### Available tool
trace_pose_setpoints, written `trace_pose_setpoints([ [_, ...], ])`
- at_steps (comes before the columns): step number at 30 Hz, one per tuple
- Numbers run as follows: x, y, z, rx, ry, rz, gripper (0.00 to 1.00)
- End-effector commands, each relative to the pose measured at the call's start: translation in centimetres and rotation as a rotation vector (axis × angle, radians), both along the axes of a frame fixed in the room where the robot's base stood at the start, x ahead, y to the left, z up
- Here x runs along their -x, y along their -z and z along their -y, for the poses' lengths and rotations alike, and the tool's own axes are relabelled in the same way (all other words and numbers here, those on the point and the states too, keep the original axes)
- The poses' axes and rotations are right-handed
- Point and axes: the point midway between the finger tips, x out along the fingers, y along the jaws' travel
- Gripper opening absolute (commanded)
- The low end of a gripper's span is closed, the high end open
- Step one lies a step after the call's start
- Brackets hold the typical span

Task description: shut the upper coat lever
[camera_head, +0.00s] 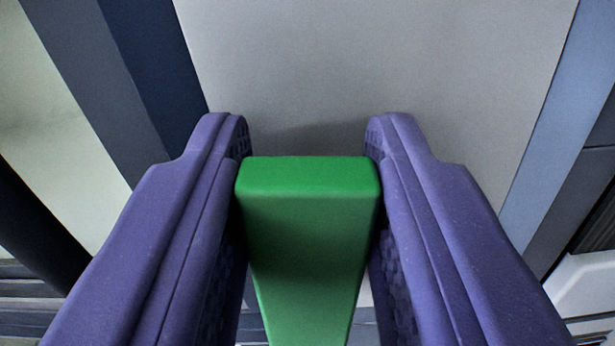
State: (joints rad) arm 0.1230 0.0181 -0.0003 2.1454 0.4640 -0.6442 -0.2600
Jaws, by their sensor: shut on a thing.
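A green block-shaped bar (308,230), which looks like the coat lever's handle, stands in the middle of the head camera view. Its flat end faces up in the picture, and the bar narrows toward the bottom edge. My gripper (308,150) has one purple finger on each side of it. Both fingers press against its sides, so the gripper is shut on it. The fingertips reach a little past its end, toward a grey panel. The lever's pivot and mounting are out of view, and I cannot tell its angle.
A plain grey panel (390,65) fills the back. Dark blue uprights (150,60) border it on the left, and a lighter blue strip (555,110) borders it on the right. A dark slatted part (597,220) and a white part (585,285) lie at the far right.

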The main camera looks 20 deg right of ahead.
Motion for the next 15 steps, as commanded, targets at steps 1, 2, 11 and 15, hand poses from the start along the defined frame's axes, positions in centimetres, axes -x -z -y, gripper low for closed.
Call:
trace_pose_setpoints([
  [1, 0.1, 0.5, 0.2, -0.028, 0.001, 0.019, 0.00],
  [2, 0.1, 0.6, 0.3, -0.048, 0.001, 0.027, 0.00],
  [11, 0.7, 1.2, 1.7, -0.302, 0.001, 0.134, 0.00],
  [15, 1.0, 1.6, 2.4, -0.425, 0.001, 0.184, 0.00],
])
